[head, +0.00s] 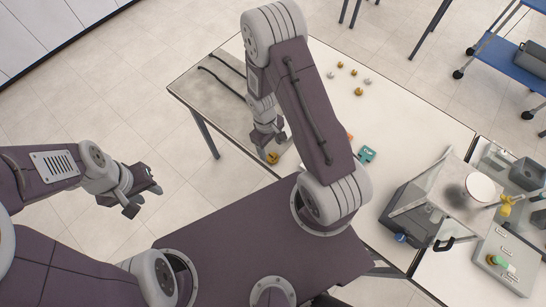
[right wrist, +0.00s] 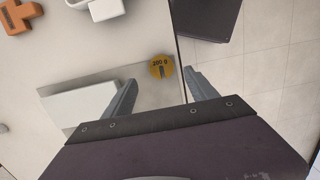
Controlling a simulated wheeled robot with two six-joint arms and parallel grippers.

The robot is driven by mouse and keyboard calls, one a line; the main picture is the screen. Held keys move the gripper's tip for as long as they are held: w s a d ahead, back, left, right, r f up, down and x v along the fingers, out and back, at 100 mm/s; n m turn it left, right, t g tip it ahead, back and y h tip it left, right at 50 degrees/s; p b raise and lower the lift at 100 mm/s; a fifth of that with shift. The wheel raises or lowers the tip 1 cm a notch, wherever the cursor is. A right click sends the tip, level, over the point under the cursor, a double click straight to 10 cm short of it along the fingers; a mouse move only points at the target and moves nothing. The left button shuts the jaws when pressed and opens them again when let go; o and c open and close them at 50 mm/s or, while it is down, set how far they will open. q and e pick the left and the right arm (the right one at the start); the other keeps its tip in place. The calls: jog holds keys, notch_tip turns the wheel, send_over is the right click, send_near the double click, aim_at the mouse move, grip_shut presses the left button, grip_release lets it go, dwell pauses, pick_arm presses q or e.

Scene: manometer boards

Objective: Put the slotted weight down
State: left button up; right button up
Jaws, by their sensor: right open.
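The slotted weight, a brass disc marked 200 g with a slot (right wrist: 160,67), is near the table's edge in the right wrist view. It also shows in the head view (head: 272,158), beside my right gripper. My right gripper (head: 270,138) is open; in its wrist view (right wrist: 167,84) the two fingers stand apart, with the weight between and just beyond their tips, touching neither. The weight appears to rest at the corner of a grey surface. My left gripper (head: 147,190) is open and empty over the floor, left of the table.
Several brass and silvery weights (head: 359,91) stand on the white table (head: 410,115). A teal block (head: 367,154) lies right of my right arm. A glass-sided balance (head: 425,215) and a panel with knobs (head: 505,262) are at right. A blue cart (head: 505,62) stands behind.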

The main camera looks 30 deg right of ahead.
aim_at(272, 155)
jog(key=f, duration=0.2)
jog(key=s+f, duration=0.1)
jog(key=f, duration=0.1)
jog(key=shift+a+f+b, duration=0.1)
jog(key=shift+f+b, duration=0.05)
jog(key=shift+b, duration=0.15)
jog(key=shift+f, duration=0.4)
jog(key=shift+r, duration=0.1)
grip_shut()
jog(key=shift+r, duration=0.15)
